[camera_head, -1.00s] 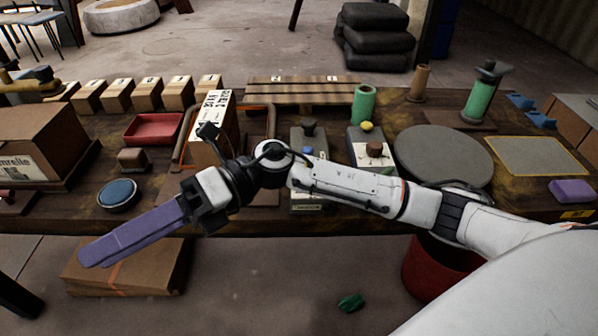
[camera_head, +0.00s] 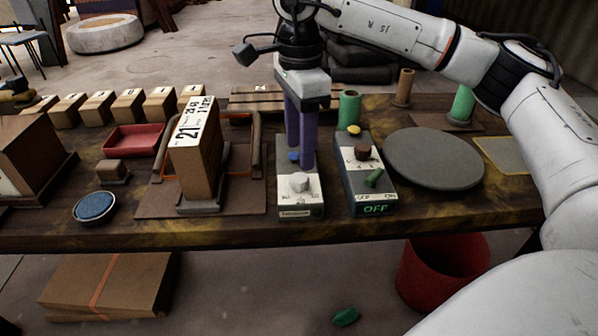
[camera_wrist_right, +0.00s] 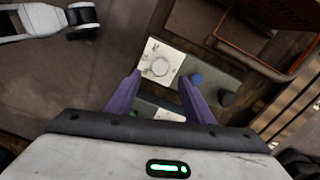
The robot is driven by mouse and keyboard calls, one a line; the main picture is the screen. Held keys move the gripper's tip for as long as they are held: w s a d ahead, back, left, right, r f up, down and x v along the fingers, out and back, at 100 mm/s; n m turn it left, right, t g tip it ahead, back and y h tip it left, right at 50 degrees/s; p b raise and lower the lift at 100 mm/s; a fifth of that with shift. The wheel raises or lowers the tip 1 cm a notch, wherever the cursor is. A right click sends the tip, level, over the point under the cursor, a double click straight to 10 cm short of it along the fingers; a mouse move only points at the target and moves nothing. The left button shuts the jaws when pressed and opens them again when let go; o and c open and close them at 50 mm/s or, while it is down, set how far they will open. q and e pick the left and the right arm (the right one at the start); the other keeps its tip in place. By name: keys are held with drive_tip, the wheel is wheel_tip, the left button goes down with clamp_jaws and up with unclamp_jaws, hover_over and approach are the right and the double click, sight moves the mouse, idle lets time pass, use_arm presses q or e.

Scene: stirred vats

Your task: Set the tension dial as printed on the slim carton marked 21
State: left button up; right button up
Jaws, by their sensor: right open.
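The slim carton (camera_head: 202,160) stands upright on a stand left of centre in the head view, with "21" and smaller print on its white top label. Right of it is a grey control box with a white dial (camera_head: 300,182) on a marked white plate and a blue button (camera_head: 293,156). The dial also shows in the right wrist view (camera_wrist_right: 161,68). My right gripper (camera_head: 300,160) points down over this box, open, its purple fingers just behind the dial in the head view. In the wrist view the fingertips (camera_wrist_right: 159,76) flank the dial plate. Contact cannot be told. My left gripper is out of view.
A second box with a brown knob (camera_head: 362,152), yellow button, green lever and "OFF" display (camera_head: 376,209) stands close on the right. Beyond it lies a grey round plate (camera_head: 434,157). A red tray (camera_head: 136,139) and several brown boxes are at left.

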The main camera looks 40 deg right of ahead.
sight(299, 177)
wheel_tip(299, 177, down, 7)
drive_tip(key=shift+r+b, duration=0.1)
drive_tip(key=shift+b, duration=0.25)
drive_tip(key=shift+a, duration=0.1)
drive_tip(key=c, duration=1)
